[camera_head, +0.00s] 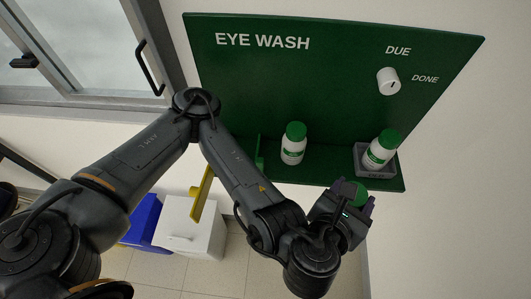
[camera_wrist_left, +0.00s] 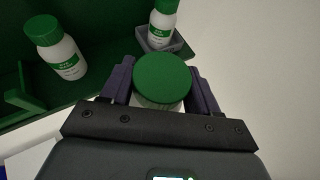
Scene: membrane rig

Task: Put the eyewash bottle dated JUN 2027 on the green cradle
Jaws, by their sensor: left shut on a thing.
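My left gripper (camera_head: 352,191) is shut around a bottle with a green cap (camera_wrist_left: 162,80), held in front of the shelf's front edge. In the left wrist view the cap hides most of this bottle's body. A second white bottle with a green cap (camera_head: 292,148) stands on the green shelf, left of the held one. No date is readable on any bottle. A green upright part (camera_head: 260,150), possibly the cradle, shows at the shelf's left, partly hidden by my arm.
A window with a black handle (camera_head: 150,68) is at left. A white bin (camera_head: 190,229) and a blue bin (camera_head: 142,222) stand below.

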